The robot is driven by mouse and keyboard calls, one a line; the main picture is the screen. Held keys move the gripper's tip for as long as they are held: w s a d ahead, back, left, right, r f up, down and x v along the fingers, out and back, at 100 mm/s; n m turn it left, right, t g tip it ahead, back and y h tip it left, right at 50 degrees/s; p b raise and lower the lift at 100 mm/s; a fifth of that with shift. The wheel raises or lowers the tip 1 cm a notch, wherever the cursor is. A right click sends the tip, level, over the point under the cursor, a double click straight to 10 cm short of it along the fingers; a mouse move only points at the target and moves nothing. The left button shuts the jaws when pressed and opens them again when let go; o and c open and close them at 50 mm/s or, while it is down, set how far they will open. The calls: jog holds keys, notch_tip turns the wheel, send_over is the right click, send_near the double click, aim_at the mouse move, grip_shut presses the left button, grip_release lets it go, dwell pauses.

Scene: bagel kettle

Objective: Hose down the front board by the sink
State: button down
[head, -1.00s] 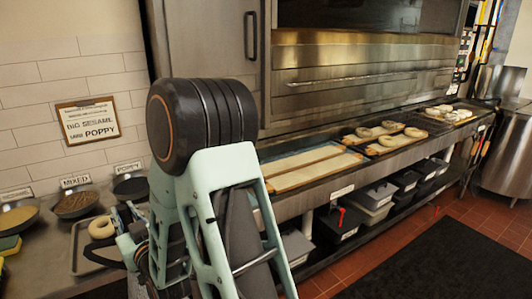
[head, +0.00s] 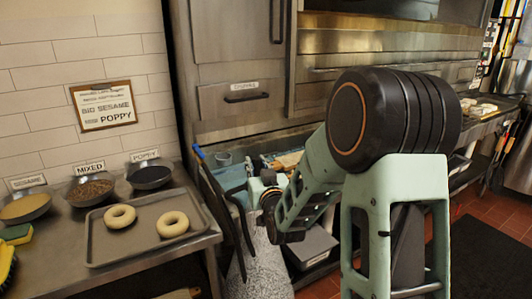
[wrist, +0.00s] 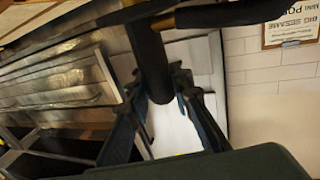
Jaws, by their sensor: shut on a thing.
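My gripper (head: 238,195) is right of the bagel tray in the head view. In the wrist view my gripper (wrist: 160,98) is shut on a dark, round-bodied piece, seemingly the hose sprayer (wrist: 150,60). In the head view a long black and blue piece slants beside the gripper; I cannot tell whether it is part of the sprayer. A speckled grey-white cone (head: 260,268), which looks like water spray, widens downward below the gripper. I cannot make out the front board or the sink; my arm hides much of that area.
A grey tray (head: 103,258) with two bagels (head: 120,216) lies on the left counter. Bowls of sesame, mixed and poppy stand behind it. A sponge (head: 17,234) and yellow brush (head: 7,268) are at the left edge. Steel oven fronts stand behind my arm.

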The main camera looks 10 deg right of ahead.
jog(key=w+d+r+b, duration=0.2)
jog(key=w+r+b, duration=0.2)
jog(key=w+b, duration=0.4)
jog(key=b, duration=0.4)
jog(key=shift+w+d, duration=0.3)
jog(key=shift+d, duration=0.05)
